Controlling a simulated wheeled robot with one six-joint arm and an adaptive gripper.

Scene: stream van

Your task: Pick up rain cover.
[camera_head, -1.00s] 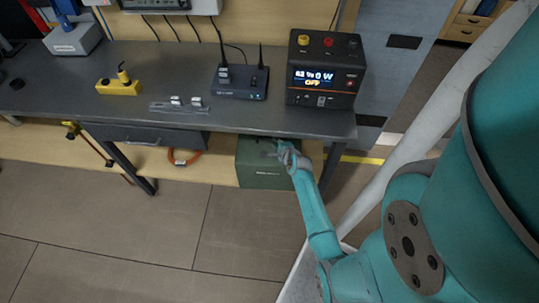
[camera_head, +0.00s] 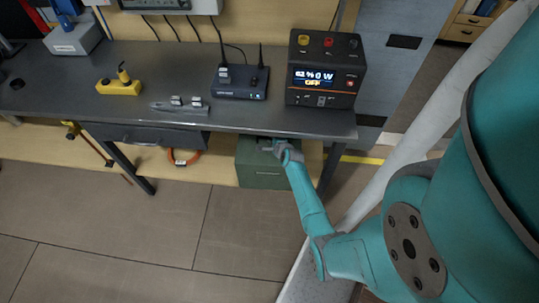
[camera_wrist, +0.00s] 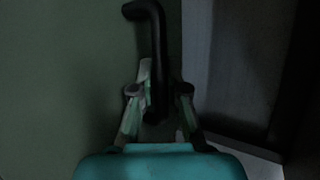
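I cannot identify a rain cover for certain. A dark green box (camera_head: 262,172) stands under the workbench, and its green face fills the left of the dark wrist view (camera_wrist: 60,90). My gripper (camera_head: 272,146) is at the box's upper part, just under the bench edge, partly hidden by my own wrist. In the wrist view a black bent bar (camera_wrist: 158,45) runs down between the two fingers of my gripper (camera_wrist: 162,92). The fingers lie close on either side of it. It is too dark to tell whether they press on it.
The grey workbench (camera_head: 150,60) stands above the box. It carries a black power unit (camera_head: 323,68), a radio box (camera_head: 240,83), a yellow connector (camera_head: 120,87) and a flat grey piece (camera_head: 180,108). A bench leg stands right of the box. The floor (camera_head: 130,220) in front is clear.

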